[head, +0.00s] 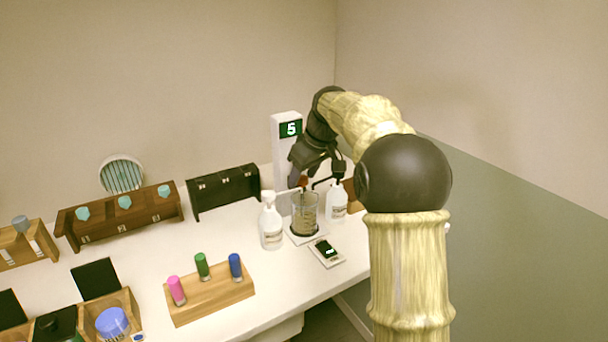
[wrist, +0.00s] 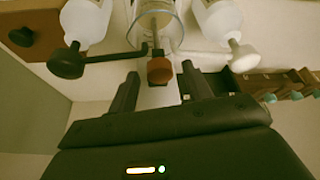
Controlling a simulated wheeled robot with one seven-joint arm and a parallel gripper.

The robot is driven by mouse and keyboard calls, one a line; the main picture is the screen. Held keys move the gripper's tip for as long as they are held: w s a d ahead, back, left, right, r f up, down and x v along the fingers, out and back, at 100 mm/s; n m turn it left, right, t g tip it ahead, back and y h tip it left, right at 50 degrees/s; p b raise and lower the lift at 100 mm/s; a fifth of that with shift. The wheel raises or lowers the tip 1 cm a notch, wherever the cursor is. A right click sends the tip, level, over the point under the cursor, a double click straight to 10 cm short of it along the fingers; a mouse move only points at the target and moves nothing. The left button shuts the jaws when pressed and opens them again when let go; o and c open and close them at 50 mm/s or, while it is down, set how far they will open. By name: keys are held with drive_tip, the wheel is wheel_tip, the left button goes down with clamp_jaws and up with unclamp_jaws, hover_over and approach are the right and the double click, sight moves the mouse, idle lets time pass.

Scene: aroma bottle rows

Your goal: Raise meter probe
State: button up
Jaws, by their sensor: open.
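The meter probe shows an orange-brown knob (wrist: 160,70) at its top, with a thin stem running down into a glass beaker (wrist: 158,15). In the head view the beaker (head: 305,214) stands on a pale base, with the small reddish knob (head: 303,182) above it. My gripper (wrist: 160,80) is open, with one finger on each side of the knob and a visible gap to both. In the head view my gripper (head: 307,176) is above the beaker, in front of a white column (head: 284,140) marked 5, and partly hides the probe.
White pump bottles (head: 270,224) and (head: 337,203) flank the beaker closely. A wooden block (head: 210,296) holds pink, green and blue vials.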

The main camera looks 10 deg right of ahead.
clamp_jaws()
wheel_tip(320, 180, up, 11)
drive_tip(key=p, duration=1)
drive_tip(key=shift+p, duration=0.4)
drive_tip(key=shift+w+r, duration=0.1)
drive_tip(key=shift+r, duration=0.05)
drive_tip(key=shift+c, duration=0.5)
unclamp_jaws()
drive_tip(key=shift+o, duration=0.5)
